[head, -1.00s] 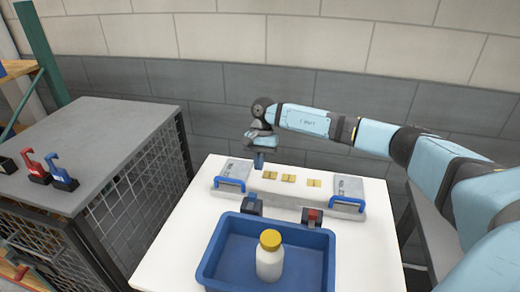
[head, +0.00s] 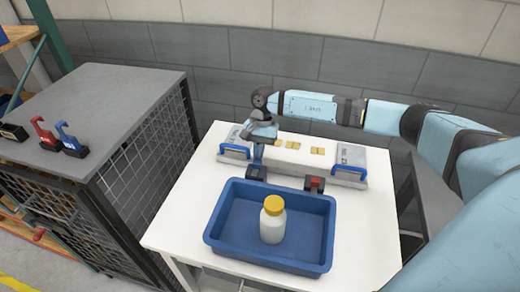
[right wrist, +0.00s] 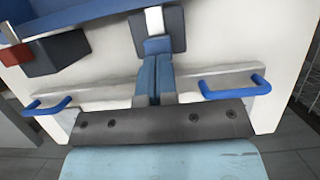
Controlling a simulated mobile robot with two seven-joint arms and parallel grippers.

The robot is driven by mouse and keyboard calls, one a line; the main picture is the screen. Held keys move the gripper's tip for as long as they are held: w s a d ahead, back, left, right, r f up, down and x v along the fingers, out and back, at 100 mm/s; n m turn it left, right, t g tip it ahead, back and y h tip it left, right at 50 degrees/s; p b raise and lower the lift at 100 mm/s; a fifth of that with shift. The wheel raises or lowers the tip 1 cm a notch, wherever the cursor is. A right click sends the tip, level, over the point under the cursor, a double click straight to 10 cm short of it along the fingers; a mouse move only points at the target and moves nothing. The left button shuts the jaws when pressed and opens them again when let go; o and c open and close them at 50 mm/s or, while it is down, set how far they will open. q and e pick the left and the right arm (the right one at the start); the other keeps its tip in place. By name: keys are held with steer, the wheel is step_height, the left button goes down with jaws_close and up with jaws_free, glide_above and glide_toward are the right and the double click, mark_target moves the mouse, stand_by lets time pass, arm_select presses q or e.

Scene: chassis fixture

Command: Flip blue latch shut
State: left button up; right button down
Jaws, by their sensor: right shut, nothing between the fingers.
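The blue latch (head: 255,173) is a small dark block with a blue part, in front of the grey chassis fixture (head: 292,169) on the white table. In the right wrist view its blue part (right wrist: 157,46) shows on a dark base just beyond my fingertips. My right gripper (head: 257,163) is shut and empty, with its blue fingers pointing down right behind the latch. Its fingers (right wrist: 154,68) lie together in the right wrist view. I cannot tell whether they touch the latch. The gripper partly hides the latch's lever, so its angle is unclear. My left gripper is not in view.
A similar red latch (head: 314,185) stands to the right. A blue bin (head: 215,228) holding a white bottle (head: 272,226) with a yellow cap is close in front. Blue handles (head: 234,152) flank the fixture. Red (head: 42,131) and blue (head: 69,137) levers stand on the grey cabinet (head: 110,115).

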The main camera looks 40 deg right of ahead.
steer(key=shift+s+a, duration=0.7)
steer(key=shift+a, duration=0.1)
steer(key=shift+w+d+r, duration=0.1)
steer(key=shift+d+r, duration=0.05)
steer(key=b+v, duration=0.3)
steer(key=v, duration=1)
steer(key=shift+r, duration=0.2)
